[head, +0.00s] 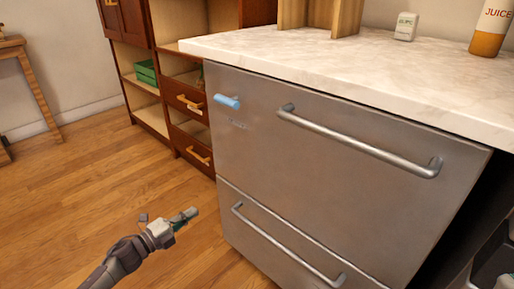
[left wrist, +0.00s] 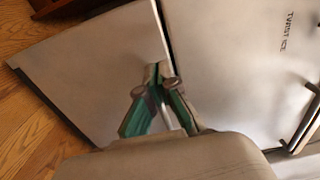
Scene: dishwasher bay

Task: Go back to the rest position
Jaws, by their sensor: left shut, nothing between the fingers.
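My left gripper (head: 184,217) is low at the left front of the steel two-drawer dishwasher (head: 330,165), over the wood floor. Its fingers are shut with nothing between them. In the left wrist view the fingers of the left gripper (left wrist: 157,75) meet at the tips, in front of the tilted steel front (left wrist: 95,65). Whether they touch the front cannot be told. My right gripper is not in view.
The upper handle (head: 360,140) and lower handle (head: 285,248) stick out from the front, as does a blue knob (head: 227,101). A marble counter (head: 350,65) overhangs above. A wooden shelf unit (head: 155,115) stands behind left. The wood floor (head: 80,190) at left is clear.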

